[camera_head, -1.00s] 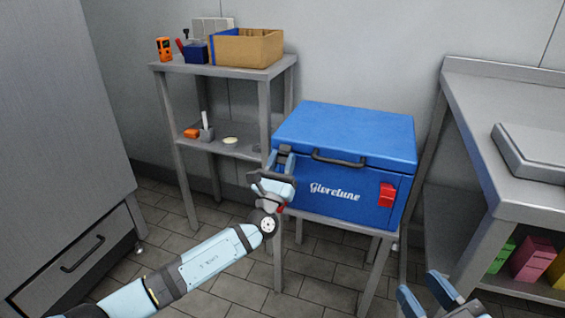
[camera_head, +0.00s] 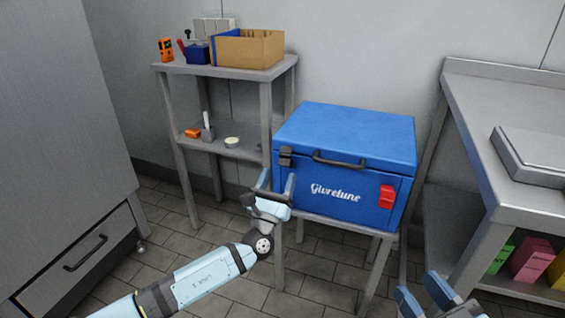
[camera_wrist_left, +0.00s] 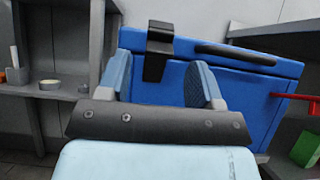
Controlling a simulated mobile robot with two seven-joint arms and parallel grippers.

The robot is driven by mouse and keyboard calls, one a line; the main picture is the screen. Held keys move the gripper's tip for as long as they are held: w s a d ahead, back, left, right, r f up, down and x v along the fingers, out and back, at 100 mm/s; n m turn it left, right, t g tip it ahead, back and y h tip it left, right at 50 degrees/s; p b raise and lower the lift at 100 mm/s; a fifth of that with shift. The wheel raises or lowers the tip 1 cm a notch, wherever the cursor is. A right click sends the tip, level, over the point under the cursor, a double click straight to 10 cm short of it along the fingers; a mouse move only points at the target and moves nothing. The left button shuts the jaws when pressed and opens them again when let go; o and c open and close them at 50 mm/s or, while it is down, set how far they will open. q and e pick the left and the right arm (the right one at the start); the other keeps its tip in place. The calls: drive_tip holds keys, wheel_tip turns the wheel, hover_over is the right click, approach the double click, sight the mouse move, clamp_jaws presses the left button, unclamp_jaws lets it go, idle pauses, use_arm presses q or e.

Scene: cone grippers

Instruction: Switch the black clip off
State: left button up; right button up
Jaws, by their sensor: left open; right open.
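The black clip (camera_head: 286,156) is on the upper left front of the blue box (camera_head: 333,205), at the lid's edge. In the left wrist view the clip (camera_wrist_left: 158,50) hangs down across the seam between lid and body. I cannot tell whether it is fastened. My left gripper (camera_head: 276,181) is open and empty, just below and left of the clip in the head view. In the left wrist view its fingers (camera_wrist_left: 163,80) stand on either side of the clip's line, seemingly apart from it. My right gripper (camera_head: 424,290) is open and empty at the bottom right.
A red clip (camera_head: 386,196) is on the box's right front, and a black handle (camera_head: 339,159) is on the lid. A grey shelf (camera_head: 222,72) stands close on the left, a metal counter (camera_head: 485,120) on the right. Floor shows in front of the box.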

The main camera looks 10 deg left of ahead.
use_arm(q)
drive_tip(key=p+v, duration=0.1)
drive_tip(key=v, duration=0.8)
use_arm(e)
drive_tip(key=shift+s+a+f+m+g+h, duration=0.3)
drive_tip(key=shift+s+f+m+g, duration=0.25)
drive_tip(key=shift+m, duration=0.25)
use_arm(q)
drive_tip(key=shift+c, duration=0.2)
